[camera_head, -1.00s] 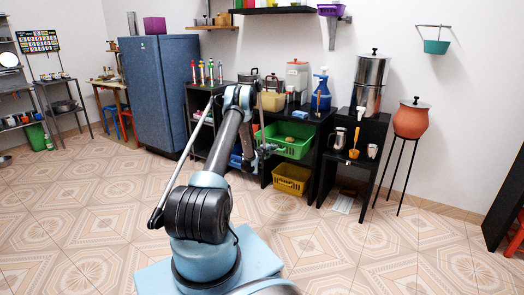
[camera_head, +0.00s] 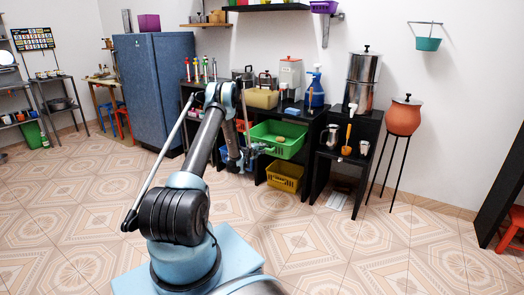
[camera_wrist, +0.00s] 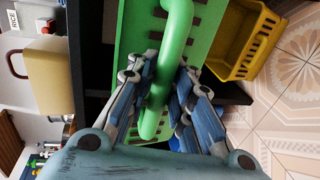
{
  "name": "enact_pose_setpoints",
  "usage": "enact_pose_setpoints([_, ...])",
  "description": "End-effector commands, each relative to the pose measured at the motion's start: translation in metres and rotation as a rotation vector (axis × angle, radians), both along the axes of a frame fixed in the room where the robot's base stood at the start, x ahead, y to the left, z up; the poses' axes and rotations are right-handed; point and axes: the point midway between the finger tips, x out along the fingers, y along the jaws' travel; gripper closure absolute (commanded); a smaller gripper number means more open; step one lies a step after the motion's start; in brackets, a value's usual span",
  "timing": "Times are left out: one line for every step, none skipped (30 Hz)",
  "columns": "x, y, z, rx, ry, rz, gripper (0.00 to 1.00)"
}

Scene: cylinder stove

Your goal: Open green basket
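The green basket (camera_head: 290,150) sits on the middle shelf of a black shelf unit, with its front jutting out and a small brown item inside. My gripper (camera_head: 262,149) is at the basket's front left in the head view. In the wrist view, the basket's slatted green wall (camera_wrist: 130,35) and its rounded green handle (camera_wrist: 167,65) are close. The fingers of my gripper (camera_wrist: 168,78) lie on either side of the handle, with the handle between them. They look open; whether either finger touches the handle cannot be told.
A yellow basket (camera_head: 285,178) stands below the green one, near the floor. A beige container (camera_head: 261,98) and a blue spray bottle (camera_head: 315,90) stand on the shelf top. An orange pot (camera_head: 404,116) on a tall stand is to the right. The tiled floor in front is clear.

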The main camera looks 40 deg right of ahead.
Motion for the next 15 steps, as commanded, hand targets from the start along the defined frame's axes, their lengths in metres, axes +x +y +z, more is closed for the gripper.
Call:
enact_pose_setpoints([-0.0004, -0.0004, -0.0001, 0.000, 0.000, 0.000, 0.66])
enact_pose_setpoints([-0.0005, -0.0006, -0.0001, 0.000, 0.000, -0.001, 0.66])
enact_pose_setpoints([-0.0008, -0.0008, 0.0000, 0.000, 0.000, -0.001, 0.66])
enact_pose_setpoints([-0.0008, -0.0009, 0.0000, 0.000, -0.001, -0.001, 0.66])
enact_pose_setpoints([-0.0010, -0.0011, 0.0000, 0.000, -0.001, -0.001, 0.66])
enact_pose_setpoints([-0.0012, -0.0012, -0.0001, 0.000, -0.001, -0.001, 0.66])
enact_pose_setpoints([-0.0013, -0.0013, 0.0000, 0.000, -0.001, -0.001, 0.66])
enact_pose_setpoints([-0.0013, -0.0013, 0.0000, 0.000, -0.001, -0.001, 0.66])
enact_pose_setpoints([-0.0013, -0.0013, 0.0000, 0.000, -0.001, -0.001, 0.66])
enact_pose_setpoints([-0.0014, -0.0011, 0.0001, 0.000, -0.001, -0.001, 0.66])
enact_pose_setpoints([-0.0016, -0.0006, 0.0002, 0.000, -0.001, -0.001, 0.66])
enact_pose_setpoints([-0.0018, 0.0007, 0.0005, 0.000, -0.001, -0.001, 0.66])
enact_pose_setpoints([-0.0022, 0.0022, 0.0008, 0.000, -0.001, -0.001, 0.66])
enact_pose_setpoints([-0.0027, 0.0043, 0.0011, 0.000, -0.001, -0.001, 0.66])
enact_pose_setpoints([-0.0040, 0.0080, 0.0020, 0.000, -0.001, -0.001, 0.66])
